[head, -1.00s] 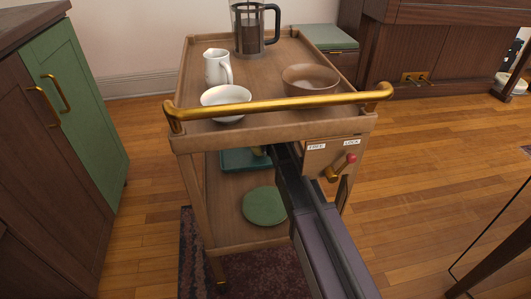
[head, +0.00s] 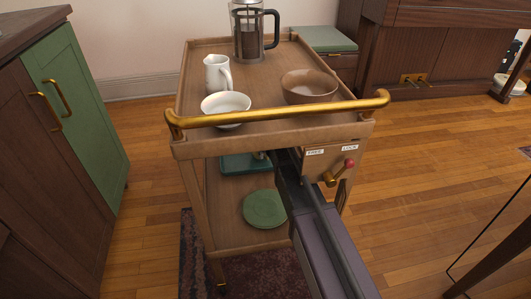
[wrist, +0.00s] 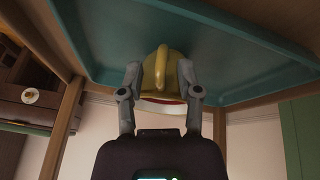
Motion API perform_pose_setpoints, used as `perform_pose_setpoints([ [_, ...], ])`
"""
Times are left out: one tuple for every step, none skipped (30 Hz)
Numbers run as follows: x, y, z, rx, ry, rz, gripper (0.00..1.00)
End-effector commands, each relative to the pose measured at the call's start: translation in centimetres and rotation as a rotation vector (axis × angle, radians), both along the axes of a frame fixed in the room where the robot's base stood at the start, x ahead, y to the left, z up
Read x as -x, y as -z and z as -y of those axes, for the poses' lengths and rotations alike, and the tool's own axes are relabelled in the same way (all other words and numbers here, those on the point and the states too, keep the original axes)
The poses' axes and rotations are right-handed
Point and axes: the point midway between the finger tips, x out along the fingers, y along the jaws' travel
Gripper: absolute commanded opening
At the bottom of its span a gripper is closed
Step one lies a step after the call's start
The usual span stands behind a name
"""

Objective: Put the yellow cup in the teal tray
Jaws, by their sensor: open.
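The teal tray (head: 236,164) lies on the lower shelf of the wooden cart, partly hidden by the top shelf and my arm. In the wrist view, which looks upside down, the tray (wrist: 235,50) spans the top of the picture. The yellow cup (wrist: 161,62) appears over the tray's surface, handle toward the camera, its pale rim with a red inside facing picture-bottom. It seems upright on the tray, though its base contact is hidden. My gripper (wrist: 160,78) is open, with one finger on each side of the cup. In the head view the cup and fingers are mostly hidden.
A green plate (head: 265,209) lies on the lower shelf near my arm. The top shelf holds a white bowl (head: 226,106), a brown bowl (head: 309,87), a white pitcher (head: 217,73) and a French press (head: 247,32). A brass rail (head: 280,114) runs above my arm.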

Motion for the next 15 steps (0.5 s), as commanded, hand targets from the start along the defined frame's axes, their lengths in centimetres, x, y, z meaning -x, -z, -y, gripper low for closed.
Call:
perform_pose_setpoints([
  [0.3,-0.8,0.1,0.0,0.0,0.0,0.45],
  [0.4,-1.0,0.1,0.0,0.0,0.0,0.45],
  [0.5,-1.4,0.1,0.0,0.0,0.0,0.45],
  [0.6,-1.6,0.1,0.0,0.0,0.0,0.45],
  [0.7,-1.9,0.2,0.0,0.0,0.0,0.45],
  [0.8,-2.2,0.2,0.0,0.0,0.0,0.45],
  [0.9,-2.5,0.2,0.0,0.0,0.0,0.45],
  [1.0,-2.7,0.2,0.0,0.0,0.0,0.45],
  [1.2,-3.1,0.3,0.0,0.0,0.0,0.45],
  [1.3,-3.3,0.3,0.0,0.0,0.0,0.45],
  [1.4,-3.6,0.3,0.0,-0.001,0.0,0.45],
  [1.5,-3.9,0.4,0.0,-0.001,0.0,0.45],
  [1.6,-4.1,0.4,0.0,-0.001,0.0,0.45],
  [1.7,-4.4,0.4,0.0,-0.001,0.0,0.45],
  [1.9,-4.7,0.4,0.0,-0.001,0.0,0.45],
])
